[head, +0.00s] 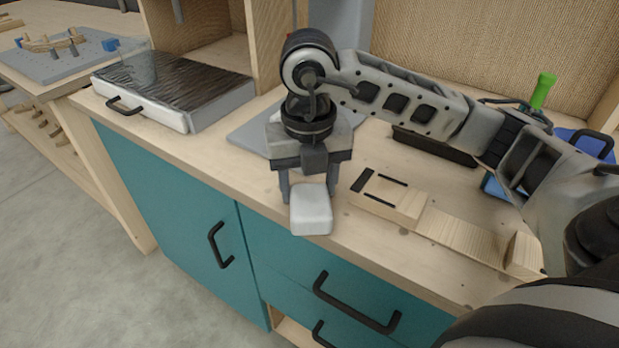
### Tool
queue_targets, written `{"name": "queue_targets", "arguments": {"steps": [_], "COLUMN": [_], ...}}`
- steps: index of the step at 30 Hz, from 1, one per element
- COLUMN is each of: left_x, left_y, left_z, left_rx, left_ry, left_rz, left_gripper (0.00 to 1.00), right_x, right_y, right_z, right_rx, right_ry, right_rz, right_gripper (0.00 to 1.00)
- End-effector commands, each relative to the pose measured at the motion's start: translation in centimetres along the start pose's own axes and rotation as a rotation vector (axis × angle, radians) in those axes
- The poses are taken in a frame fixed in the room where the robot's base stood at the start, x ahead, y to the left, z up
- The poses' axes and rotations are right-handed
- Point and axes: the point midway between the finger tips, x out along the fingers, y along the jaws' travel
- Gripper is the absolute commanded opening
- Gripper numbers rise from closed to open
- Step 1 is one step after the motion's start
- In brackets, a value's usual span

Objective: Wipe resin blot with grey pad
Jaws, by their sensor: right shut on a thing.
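My right gripper (308,194) reaches in from the right and points down over the front edge of the bench. It is shut on the pale grey pad (311,212), a small rounded block between its fingers. I cannot tell whether the pad touches the bench top or hangs above it. A flat grey board (252,134) lies on the bench behind the gripper, partly hidden by it. I cannot make out the resin blot; the gripper and arm cover part of the bench top. My left gripper is not in view.
A grey case with a dark streaked top (172,76) stands at the left of the wooden bench (375,243). Wooden pieces (398,203) lie right of the gripper. A blue bin (585,143) and green-handled tool (543,90) are at the right. Teal drawers with black handles are below.

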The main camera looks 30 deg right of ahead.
Motion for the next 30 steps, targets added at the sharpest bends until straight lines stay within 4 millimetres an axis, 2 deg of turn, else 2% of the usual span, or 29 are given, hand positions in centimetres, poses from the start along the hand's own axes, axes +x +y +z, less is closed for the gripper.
{"name": "queue_targets", "arguments": {"steps": [3,15,26,30], "left_x": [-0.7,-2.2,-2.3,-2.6], "left_y": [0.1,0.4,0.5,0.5], "left_z": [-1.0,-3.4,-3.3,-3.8], "left_rx": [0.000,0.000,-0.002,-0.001], "left_ry": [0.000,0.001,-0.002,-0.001], "left_rz": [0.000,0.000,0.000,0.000], "left_gripper": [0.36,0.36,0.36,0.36], "right_x": [-1.6,-5.7,-5.9,-6.6], "right_y": [0.0,-0.1,-0.1,-0.1], "right_z": [0.1,0.4,0.4,0.5], "right_rx": [0.001,0.004,0.004,0.005], "right_ry": [-0.004,-0.008,-0.009,-0.010], "right_rz": [0.001,0.001,0.001,0.002], "right_gripper": [0.17,0.17,0.17,0.17]}}
